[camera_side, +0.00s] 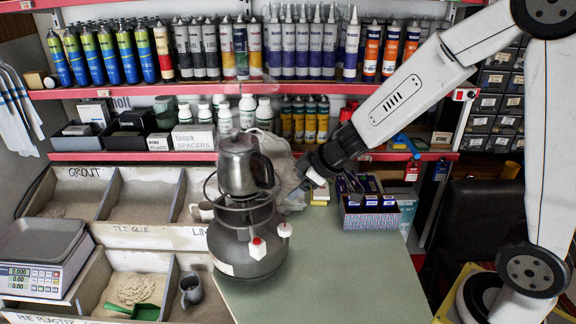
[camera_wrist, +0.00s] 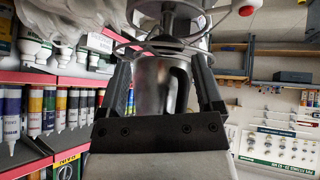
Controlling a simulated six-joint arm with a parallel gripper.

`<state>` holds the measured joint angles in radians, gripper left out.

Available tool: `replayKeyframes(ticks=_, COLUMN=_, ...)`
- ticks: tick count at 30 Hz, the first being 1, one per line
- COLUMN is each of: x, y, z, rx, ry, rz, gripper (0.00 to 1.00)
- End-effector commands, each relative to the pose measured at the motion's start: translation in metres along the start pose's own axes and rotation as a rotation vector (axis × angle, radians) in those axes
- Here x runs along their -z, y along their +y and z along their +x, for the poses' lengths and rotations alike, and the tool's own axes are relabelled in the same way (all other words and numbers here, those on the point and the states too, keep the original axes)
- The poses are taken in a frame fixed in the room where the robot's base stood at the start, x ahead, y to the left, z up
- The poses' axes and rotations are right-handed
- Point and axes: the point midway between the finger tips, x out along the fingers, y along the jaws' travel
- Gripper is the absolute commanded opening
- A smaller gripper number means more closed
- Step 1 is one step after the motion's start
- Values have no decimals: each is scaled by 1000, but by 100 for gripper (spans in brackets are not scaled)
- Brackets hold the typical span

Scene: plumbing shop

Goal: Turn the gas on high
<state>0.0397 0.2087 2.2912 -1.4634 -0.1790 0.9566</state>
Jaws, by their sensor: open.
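A dark grey gas cylinder (camera_side: 247,258) stands on the green worktop in the side view. A metal kettle (camera_side: 238,165) sits on the ring stand above it. On the cylinder's front are a red knob (camera_side: 257,241) and a white knob (camera_side: 284,230) on a short stem. My gripper (camera_side: 297,190) is open and empty, to the right of the kettle and above the white knob. In the wrist view, which is upside down, my open gripper (camera_wrist: 160,68) frames the kettle (camera_wrist: 160,85) beyond its fingers. A red knob (camera_wrist: 247,10) shows at the top edge there.
A patterned box (camera_side: 370,222) stands on the worktop (camera_side: 335,275) to the right. A pale plastic bag (camera_side: 283,155) lies behind the kettle. Bins of powder (camera_side: 130,285) and a scale (camera_side: 40,250) are on the left. Shelves of tubes (camera_side: 300,50) line the back. The front worktop is clear.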

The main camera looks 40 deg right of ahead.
Motion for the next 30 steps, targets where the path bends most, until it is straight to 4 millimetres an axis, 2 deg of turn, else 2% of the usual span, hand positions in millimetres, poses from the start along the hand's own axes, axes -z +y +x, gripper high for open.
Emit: replayKeyframes(ticks=30, x=-43, y=5, z=-23, rx=-151, ry=-133, rz=191, gripper=84)
